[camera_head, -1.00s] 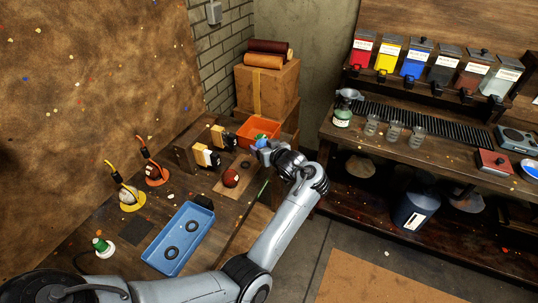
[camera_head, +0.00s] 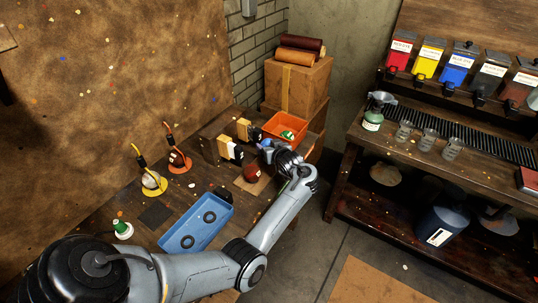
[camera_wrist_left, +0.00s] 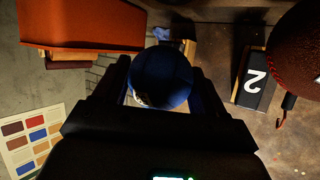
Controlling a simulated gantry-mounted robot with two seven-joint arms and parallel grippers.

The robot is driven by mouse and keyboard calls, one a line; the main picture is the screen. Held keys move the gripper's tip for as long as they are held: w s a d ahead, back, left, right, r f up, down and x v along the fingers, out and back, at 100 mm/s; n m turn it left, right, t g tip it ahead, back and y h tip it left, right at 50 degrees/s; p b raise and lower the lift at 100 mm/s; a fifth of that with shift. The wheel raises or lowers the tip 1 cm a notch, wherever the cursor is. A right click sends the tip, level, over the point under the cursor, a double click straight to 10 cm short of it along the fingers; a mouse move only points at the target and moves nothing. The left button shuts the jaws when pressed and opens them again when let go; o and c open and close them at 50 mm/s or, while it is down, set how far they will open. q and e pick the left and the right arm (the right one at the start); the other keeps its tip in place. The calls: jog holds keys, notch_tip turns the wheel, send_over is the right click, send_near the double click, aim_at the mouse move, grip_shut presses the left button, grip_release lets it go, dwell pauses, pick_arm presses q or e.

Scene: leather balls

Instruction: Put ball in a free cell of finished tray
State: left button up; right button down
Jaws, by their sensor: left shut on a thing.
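My left gripper (camera_head: 267,147) is shut on a blue ball (camera_wrist_left: 161,76), which fills the space between the fingers in the left wrist view. It hangs beside the orange bin (camera_head: 296,126), just left of and in front of it in the head view. The blue tray (camera_head: 182,243) lies nearer on the bench with two dark ring-shaped seats (camera_head: 209,216), both with no ball on them. A dark red ball (camera_head: 251,172) sits on a brown board, close below the gripper. My right gripper is out of view.
The orange bin holds a green-and-white thing (camera_head: 288,135). Stands with yellow (camera_head: 154,185) and red (camera_head: 179,162) bases carry balls. A green-topped item (camera_head: 123,229) is left of the tray.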

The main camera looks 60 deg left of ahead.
pick_arm(q)
jog(key=shift+f+b, duration=0.4)
jog(key=shift+f, duration=1.65)
jog(key=o, duration=1.1)
jog(key=shift+f, duration=0.1)
jog(key=shift+d+r, duration=0.2)
jog(key=p+v, duration=0.2)
jog(key=v, duration=0.9)
jog(key=shift+d+r, duration=0.1)
jog(key=shift+d, duration=0.15)
